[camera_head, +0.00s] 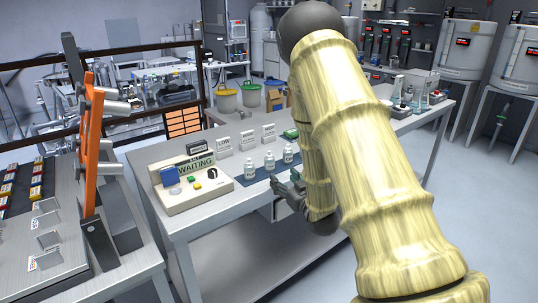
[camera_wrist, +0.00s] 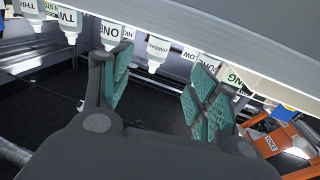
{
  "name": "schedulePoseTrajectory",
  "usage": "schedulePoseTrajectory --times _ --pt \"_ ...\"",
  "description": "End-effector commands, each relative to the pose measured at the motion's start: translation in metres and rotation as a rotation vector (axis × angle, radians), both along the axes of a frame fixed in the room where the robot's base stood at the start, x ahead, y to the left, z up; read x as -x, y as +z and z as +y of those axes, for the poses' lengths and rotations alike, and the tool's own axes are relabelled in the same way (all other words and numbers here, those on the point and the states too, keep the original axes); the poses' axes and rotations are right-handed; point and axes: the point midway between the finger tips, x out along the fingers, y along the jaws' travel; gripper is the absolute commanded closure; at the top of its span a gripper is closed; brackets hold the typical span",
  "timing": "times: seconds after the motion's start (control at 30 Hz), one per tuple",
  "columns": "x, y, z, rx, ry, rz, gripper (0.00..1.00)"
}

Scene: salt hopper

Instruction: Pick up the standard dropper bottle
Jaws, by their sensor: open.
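My gripper (camera_head: 286,190) is at the bench's near edge, in front of the row and just right of the middle bottle. In the wrist view my gripper (camera_wrist: 160,85) is open and empty. The bottle shows beyond the gap between its green-padded fingers, not touching them.
A beige device (camera_head: 190,188) reading WAITING stands left of the bottles. Label cards (camera_head: 246,139) stand behind them. More glassware (camera_head: 415,95) is at the bench's far right, and an orange lever (camera_head: 92,145) rises at the left. My arm hides part of the bench.

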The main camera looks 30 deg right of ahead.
Motion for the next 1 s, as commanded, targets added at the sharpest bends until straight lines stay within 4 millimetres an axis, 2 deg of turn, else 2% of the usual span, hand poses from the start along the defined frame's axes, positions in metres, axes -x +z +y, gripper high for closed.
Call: schedulePoseTrajectory --times 0.23,0.5,0.77,1.0 --pt "-0.006 0.005 -0.009 0.003 -0.007 -0.008 0.40" --pt "-0.040 0.005 -0.015 0.002 -0.010 -0.007 0.40" --pt "-0.057 0.006 -0.016 0.002 -0.008 -0.008 0.40" --pt "-0.087 0.010 -0.021 0.002 -0.007 -0.007 0.40"
